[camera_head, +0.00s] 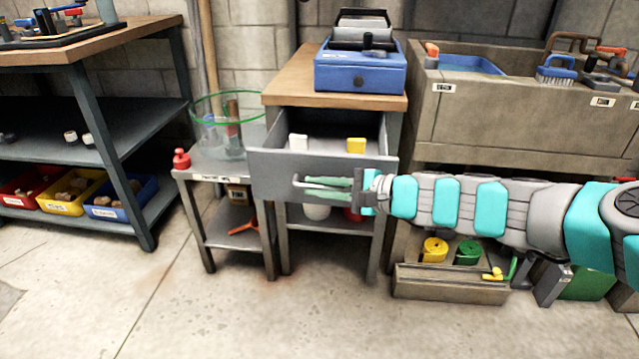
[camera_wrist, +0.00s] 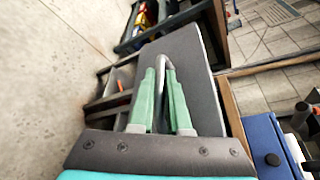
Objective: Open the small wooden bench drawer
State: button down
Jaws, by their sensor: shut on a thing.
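The small bench (camera_head: 290,82) has a wooden top and a grey drawer (camera_head: 268,172) under it. The drawer is pulled out, and its inside shows from above. A white item (camera_head: 298,141) and a yellow item (camera_head: 356,145) are inside. My gripper (camera_head: 306,187) reaches in from the right in front of the drawer, and its green fingers are shut on the drawer's metal handle (camera_head: 297,181). In the wrist view the fingers (camera_wrist: 164,75) close around the handle (camera_wrist: 164,62) on the grey drawer front (camera_wrist: 196,75).
A stone sink (camera_head: 500,95) is at the right. The floor in front is clear.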

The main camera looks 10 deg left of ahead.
jog(key=shift+s, duration=0.15)
jog(key=c, duration=1.2)
grip_release()
jog(key=shift+o, duration=0.2)
jog(key=shift+d, duration=0.1)
jog(key=v, duration=0.7)
jog(key=shift+d, duration=0.35)
jog(key=shift+s+r, duration=0.1)
